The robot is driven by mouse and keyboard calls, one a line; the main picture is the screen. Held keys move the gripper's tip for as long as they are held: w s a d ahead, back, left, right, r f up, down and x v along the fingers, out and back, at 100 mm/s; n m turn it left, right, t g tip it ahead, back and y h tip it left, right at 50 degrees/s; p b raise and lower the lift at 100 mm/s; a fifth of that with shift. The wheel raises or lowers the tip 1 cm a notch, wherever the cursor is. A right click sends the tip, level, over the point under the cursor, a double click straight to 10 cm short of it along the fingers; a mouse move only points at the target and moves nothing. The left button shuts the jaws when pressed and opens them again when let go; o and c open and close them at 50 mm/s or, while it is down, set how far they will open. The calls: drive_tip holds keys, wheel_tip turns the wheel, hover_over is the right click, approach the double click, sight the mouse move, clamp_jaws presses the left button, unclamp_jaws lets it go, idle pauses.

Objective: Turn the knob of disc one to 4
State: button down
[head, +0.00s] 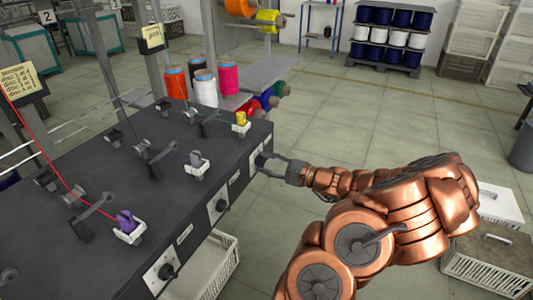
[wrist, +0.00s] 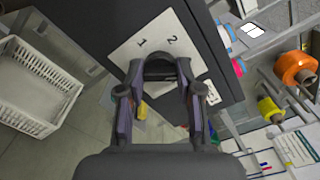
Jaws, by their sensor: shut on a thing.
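A dark front panel of the winding machine (head: 110,185) carries a row of dial knobs on white plates. My gripper (head: 266,163) is at the farthest plate of the row. In the wrist view my gripper (wrist: 159,78) is shut on a dark knob (wrist: 159,65), one finger on each side. The knob's white dial plate (wrist: 150,42) shows the numerals 1 and 2; other marks are hidden behind the fingers. The knob's pointer cannot be made out. Two other knobs, the middle one (head: 221,205) and the nearest one (head: 166,271), stand free.
Purple (head: 126,221), grey (head: 197,161) and yellow (head: 241,118) bobbins stand on the machine top. A note card (head: 18,80) stands at the left. A white crate (head: 215,265) is on the floor below the panel; thread cones (head: 205,88) stand behind.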

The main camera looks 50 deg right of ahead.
drive_tip(key=m+p, duration=0.2)
drive_tip(key=p, duration=0.1)
drive_tip(key=m+p, duration=0.2)
drive_tip(key=p, duration=0.1)
drive_tip(key=shift+r+m, duration=0.3)
drive_tip(key=shift+r, duration=0.05)
drive_tip(key=m+p, duration=0.2)
drive_tip(key=p, duration=0.1)
drive_tip(key=shift+m+p, duration=0.3)
drive_tip(key=shift+p, duration=0.1)
drive_tip(key=m+p, duration=0.4)
drive_tip(key=shift+f, duration=0.4)
drive_tip(key=c, duration=0.8)
unclamp_jaws()
drive_tip(key=shift+o, duration=0.2)
drive_tip(key=v, duration=1.2)
